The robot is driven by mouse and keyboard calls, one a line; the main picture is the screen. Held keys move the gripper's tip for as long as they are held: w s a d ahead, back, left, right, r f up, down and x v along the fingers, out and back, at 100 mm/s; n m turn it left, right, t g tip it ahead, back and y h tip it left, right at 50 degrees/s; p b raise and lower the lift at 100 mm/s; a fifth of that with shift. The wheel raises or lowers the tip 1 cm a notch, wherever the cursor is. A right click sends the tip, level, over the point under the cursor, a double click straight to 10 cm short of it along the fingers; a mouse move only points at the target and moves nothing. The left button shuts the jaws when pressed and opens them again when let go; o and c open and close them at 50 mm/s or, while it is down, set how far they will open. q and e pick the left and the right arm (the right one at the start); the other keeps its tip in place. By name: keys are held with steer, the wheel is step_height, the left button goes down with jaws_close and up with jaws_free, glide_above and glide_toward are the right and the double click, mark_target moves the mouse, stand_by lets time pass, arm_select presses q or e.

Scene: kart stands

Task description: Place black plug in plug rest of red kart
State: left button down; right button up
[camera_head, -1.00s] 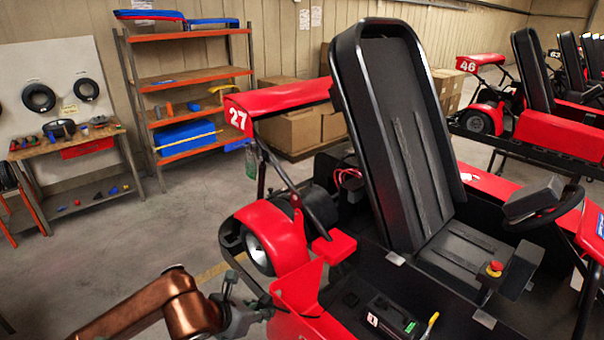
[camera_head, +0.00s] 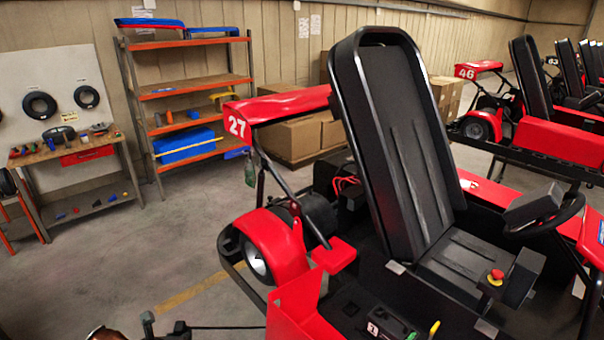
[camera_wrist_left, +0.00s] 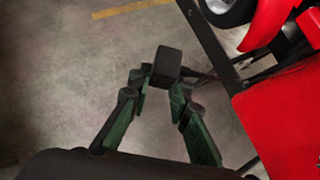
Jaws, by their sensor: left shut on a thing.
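The red kart (camera_head: 273,239), number 27, fills the middle and right of the head view. My left gripper (camera_head: 164,329) is at the bottom edge, left of the kart and apart from it. In the left wrist view my left gripper (camera_wrist_left: 160,86) is shut on the black plug (camera_wrist_left: 170,64), a small dark block at its fingertips. A black cable (camera_head: 228,327) runs from the gripper to the kart's side. A dark recess (camera_head: 350,308) sits in the kart's side pod; I cannot tell whether it is the plug rest. My right gripper is not in view.
The kart's black side bar (camera_wrist_left: 208,40) and red bodywork (camera_wrist_left: 285,110) are close on the right in the wrist view. Open concrete floor (camera_head: 150,250) lies left of the kart. A shelf (camera_head: 190,85) and a workbench (camera_head: 65,150) stand farther back.

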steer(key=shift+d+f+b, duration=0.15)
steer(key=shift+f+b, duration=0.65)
steer(key=shift+b, duration=0.1)
arm_select(q)
steer(key=d+f+m+h, duration=0.1)
steer(key=d+f, duration=0.3)
steer(key=d, duration=0.7)
steer(key=shift+s+d, duration=0.15)
steer(key=shift+s, duration=0.15)
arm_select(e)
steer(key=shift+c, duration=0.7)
